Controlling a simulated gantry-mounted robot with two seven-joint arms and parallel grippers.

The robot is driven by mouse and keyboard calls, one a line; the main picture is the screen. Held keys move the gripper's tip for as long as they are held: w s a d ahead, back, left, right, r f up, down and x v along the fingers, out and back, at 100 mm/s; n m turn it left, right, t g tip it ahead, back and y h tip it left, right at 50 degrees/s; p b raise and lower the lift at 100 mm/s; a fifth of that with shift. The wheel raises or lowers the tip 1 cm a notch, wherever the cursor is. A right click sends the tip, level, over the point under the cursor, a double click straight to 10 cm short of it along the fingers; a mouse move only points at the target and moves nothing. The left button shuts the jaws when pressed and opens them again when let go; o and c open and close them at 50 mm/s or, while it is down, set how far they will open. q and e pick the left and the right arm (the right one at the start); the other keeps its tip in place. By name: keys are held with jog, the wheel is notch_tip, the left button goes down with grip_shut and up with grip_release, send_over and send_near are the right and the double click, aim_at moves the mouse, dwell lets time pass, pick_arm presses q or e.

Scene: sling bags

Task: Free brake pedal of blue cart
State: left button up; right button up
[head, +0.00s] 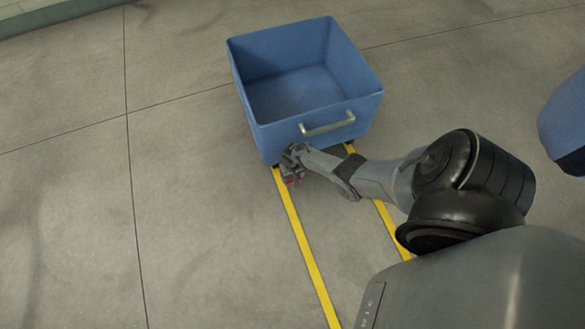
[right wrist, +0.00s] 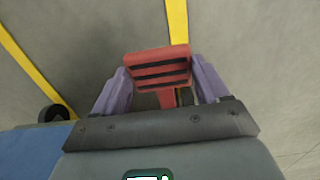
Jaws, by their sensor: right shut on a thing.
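The blue cart (head: 283,139) is an open, empty bin with a metal handle (head: 328,124) on its near side. Its red brake pedal (right wrist: 158,66) with dark grooves shows between the two purple fingers of my right gripper (right wrist: 160,88) in the right wrist view. My right gripper (head: 291,171) is low at the cart's near left corner in the head view and is shut on the pedal, of which only a little red shows there. A small dark wheel (right wrist: 53,113) and part of the cart's blue side show in the right wrist view. My left gripper is out of view.
Two yellow floor lines (head: 305,248) run from the cart's near side toward me. A blue rounded object (head: 565,118), partly cut off, is at the right edge. The grey concrete floor left of the cart is clear. A raised edge (head: 50,14) lies at the far upper left.

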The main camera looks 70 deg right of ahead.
jog(key=shift+w+d+r, duration=0.1)
jog(key=shift+w+d, duration=0.1)
jog(key=shift+d, duration=0.05)
jog(key=o, duration=1.3)
jog(key=shift+o, duration=1)
jog(key=shift+w+d, duration=0.2)
jog(key=shift+w, duration=0.05)
jog(key=shift+w+d, duration=0.1)
jog(key=shift+s+a+r, duration=0.2)
jog(key=shift+s+a, duration=0.05)
jog(key=shift+s+r+p, duration=0.1)
jog(key=shift+r+p, duration=0.25)
jog(key=shift+p, duration=0.15)
pick_arm(q)
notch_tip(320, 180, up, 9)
jog(key=p, duration=0.8)
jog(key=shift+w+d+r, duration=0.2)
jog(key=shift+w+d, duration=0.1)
pick_arm(e)
notch_tip(320, 180, up, 10)
jog(key=shift+w+d, duration=0.3)
jog(key=shift+w, duration=0.05)
